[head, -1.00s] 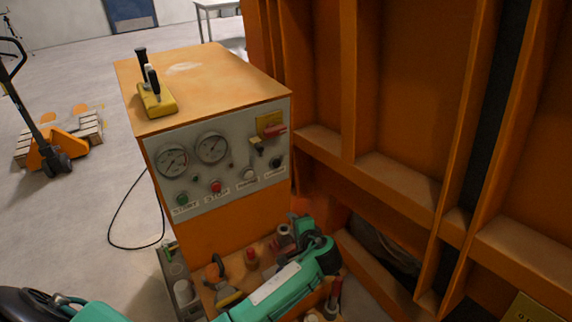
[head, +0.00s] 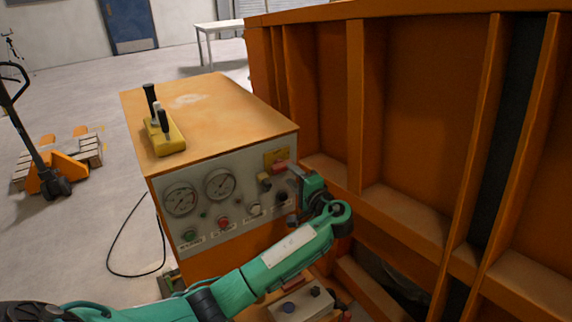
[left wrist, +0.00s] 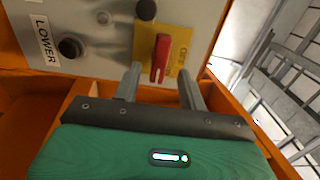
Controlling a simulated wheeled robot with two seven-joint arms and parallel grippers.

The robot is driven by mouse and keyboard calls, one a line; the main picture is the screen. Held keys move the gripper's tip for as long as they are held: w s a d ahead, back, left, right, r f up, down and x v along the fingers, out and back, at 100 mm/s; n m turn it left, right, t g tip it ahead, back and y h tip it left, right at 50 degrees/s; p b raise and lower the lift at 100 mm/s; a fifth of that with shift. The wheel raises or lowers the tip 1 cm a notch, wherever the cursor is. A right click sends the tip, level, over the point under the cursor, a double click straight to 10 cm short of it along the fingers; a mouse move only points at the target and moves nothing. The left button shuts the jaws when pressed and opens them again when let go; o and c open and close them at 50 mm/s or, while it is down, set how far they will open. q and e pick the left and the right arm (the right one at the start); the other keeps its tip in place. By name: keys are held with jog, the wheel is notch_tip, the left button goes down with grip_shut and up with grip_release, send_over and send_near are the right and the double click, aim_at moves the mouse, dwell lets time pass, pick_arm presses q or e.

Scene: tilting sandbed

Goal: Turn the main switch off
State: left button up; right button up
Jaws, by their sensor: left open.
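The main switch (head: 279,168) is a red handle on a yellow plate at the upper right of the grey control panel (head: 235,225). In the left wrist view the red handle (left wrist: 160,57) points roughly toward me on its yellow plate (left wrist: 181,48), which carries partly covered lettering. My left gripper (head: 290,190) is in front of the panel's right end and open. In the left wrist view its two fingertips (left wrist: 160,77) lie either side of the handle's near end. I cannot tell whether either finger touches it. My right gripper is not in view.
The panel also has two gauges (head: 220,184), a green button (head: 189,235), a red button (head: 223,223) and dark knobs, one marked LOWER (left wrist: 70,47). A yellow lever block (head: 165,138) stands on the orange cabinet (head: 215,105). A ribbed orange wall (head: 410,120) is close on the right.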

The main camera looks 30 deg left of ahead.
aim_at(285, 169)
pick_arm(q)
jog(key=p+x, duration=0.1)
jog(key=x, duration=0.2)
jog(key=shift+w+a, duration=0.15)
jog(key=shift+a, duration=0.1)
jog(key=shift+w+a, duration=0.15)
jog(key=shift+a, duration=0.15)
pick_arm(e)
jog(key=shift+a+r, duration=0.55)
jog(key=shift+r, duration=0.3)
pick_arm(q)
jog(key=shift+c, duration=0.4)
